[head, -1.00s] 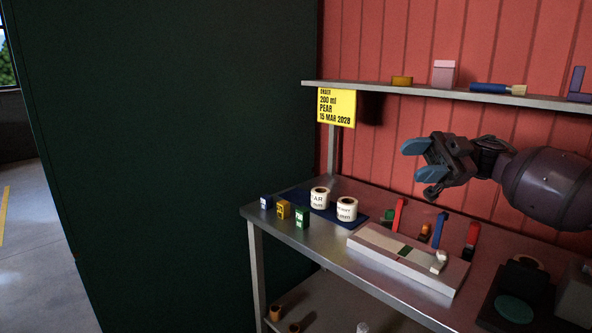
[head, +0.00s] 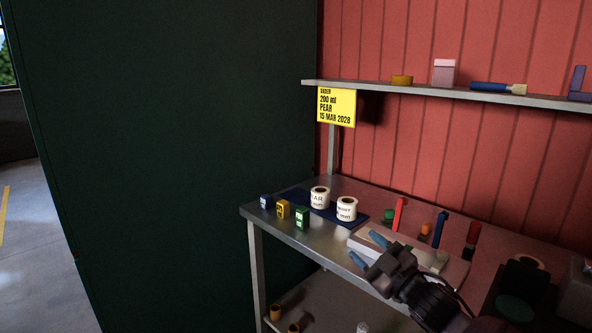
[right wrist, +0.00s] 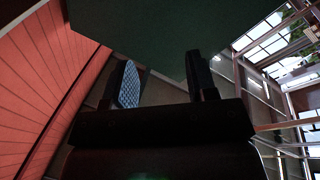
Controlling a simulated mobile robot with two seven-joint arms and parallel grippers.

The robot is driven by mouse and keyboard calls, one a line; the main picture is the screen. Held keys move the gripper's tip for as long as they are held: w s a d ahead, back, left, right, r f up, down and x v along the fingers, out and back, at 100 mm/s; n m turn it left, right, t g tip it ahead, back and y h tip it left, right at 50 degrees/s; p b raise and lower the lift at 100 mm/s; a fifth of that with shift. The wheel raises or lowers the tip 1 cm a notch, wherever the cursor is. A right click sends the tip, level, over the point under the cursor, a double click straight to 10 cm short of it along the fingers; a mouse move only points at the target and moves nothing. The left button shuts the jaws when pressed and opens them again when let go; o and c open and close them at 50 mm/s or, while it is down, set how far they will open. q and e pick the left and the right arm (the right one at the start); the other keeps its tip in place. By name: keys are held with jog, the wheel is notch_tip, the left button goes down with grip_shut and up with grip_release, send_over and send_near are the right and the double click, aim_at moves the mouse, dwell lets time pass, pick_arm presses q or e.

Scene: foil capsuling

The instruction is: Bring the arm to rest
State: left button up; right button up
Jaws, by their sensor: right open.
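My right gripper (head: 368,251) is in the lower right of the head view, over the front part of the workbench. Its two blue-padded fingers are apart with nothing between them. It hides part of a pale flat block (head: 360,243) on the bench. In the right wrist view the same gripper (right wrist: 165,85) shows its fingers spread, one with a textured blue pad, and no object between them. My left gripper is in neither view.
The metal bench (head: 290,238) holds two label rolls (head: 347,208) on a blue mat (head: 295,195), several small boxes (head: 283,209) and upright red and blue tools (head: 440,230). A shelf (head: 420,92) with a yellow sign (head: 337,107) is above. A dark green panel (head: 170,160) stands left.

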jog(key=s+d+f+m+g+h, duration=0.2)
jog(key=s+d+f+m+h, duration=0.2)
jog(key=s+f, duration=0.6)
jog(key=s+d+f+m+g+h, duration=0.1)
jog(key=s+d+f+m+h, duration=0.3)
jog(key=s+f, duration=0.7)
jog(key=s+d+f+m+g+h, duration=0.2)
jog(key=s+d+f+m+h, duration=0.1)
jog(key=s+f, duration=0.7)
jog(key=s+d+m, duration=0.1)
jog(key=s+m, duration=0.1)
jog(key=s, duration=0.1)
jog(key=shift+s+d+f+g+h, duration=0.2)
jog(key=shift+d+g+h, duration=0.1)
jog(key=shift+h, duration=0.1)
jog(key=shift+a, duration=0.1)
